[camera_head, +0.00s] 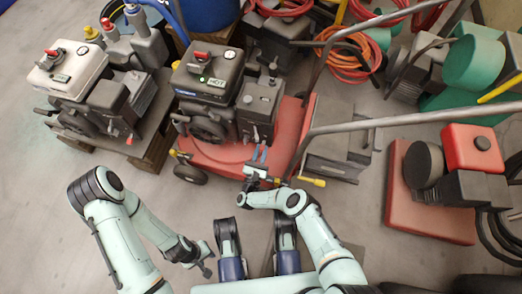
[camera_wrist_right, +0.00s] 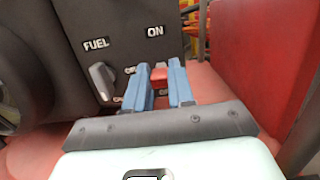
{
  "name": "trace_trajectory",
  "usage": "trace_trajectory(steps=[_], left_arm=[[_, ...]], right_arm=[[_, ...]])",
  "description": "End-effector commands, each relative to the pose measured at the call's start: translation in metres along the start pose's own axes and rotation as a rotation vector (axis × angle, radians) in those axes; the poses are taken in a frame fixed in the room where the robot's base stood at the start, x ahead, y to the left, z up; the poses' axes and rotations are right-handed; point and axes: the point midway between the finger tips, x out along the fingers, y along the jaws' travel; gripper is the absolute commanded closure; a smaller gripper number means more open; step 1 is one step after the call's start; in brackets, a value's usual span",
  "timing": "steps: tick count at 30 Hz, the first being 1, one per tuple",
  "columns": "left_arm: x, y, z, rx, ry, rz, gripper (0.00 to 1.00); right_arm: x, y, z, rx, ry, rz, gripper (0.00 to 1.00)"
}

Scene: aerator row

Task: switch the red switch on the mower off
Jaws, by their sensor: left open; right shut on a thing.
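The mower has a red deck (camera_head: 208,157) and a dark engine (camera_head: 205,85), and stands in the middle of the head view. In the right wrist view its dark panel (camera_wrist_right: 120,22) faces me. The red switch (camera_wrist_right: 159,75) sits on this panel below the word ON. My right gripper (camera_head: 262,155) is at the front of the mower; its blue fingers (camera_wrist_right: 161,82) are shut on the red switch, one on each side. My left gripper (camera_head: 207,268) is open and empty, low over the floor, away from the mower.
A grey lever (camera_wrist_right: 102,80) under the word FUEL is close left of my right fingers. A white-topped machine (camera_head: 68,68) stands on a pallet at the left. Another red machine (camera_head: 430,190) is at the right. Open floor (camera_head: 160,210) lies in front.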

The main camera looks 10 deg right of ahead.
Motion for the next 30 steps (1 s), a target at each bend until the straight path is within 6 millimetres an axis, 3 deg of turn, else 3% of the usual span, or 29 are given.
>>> trace_trajectory(steps=[21, 22, 24, 30], left_arm=[[0.0000, 0.0004, -0.0004, 0.001, 0.001, 0.001, 0.60], [0.0000, 0.0004, -0.0004, 0.001, 0.002, 0.001, 0.60], [0.0000, 0.0004, -0.0004, 0.001, 0.002, 0.001, 0.60], [-0.0001, 0.0004, -0.0004, 0.001, 0.001, 0.001, 0.60]], right_arm=[[-0.0009, -0.0008, -0.0050, -0.002, -0.054, -0.001, 1.00], [-0.0008, -0.0008, -0.0050, -0.002, -0.053, -0.001, 0.74], [-0.0009, -0.0007, -0.0049, -0.001, -0.054, -0.001, 0.51], [-0.0006, -0.0004, -0.0042, -0.001, -0.056, -0.001, 0.51]])
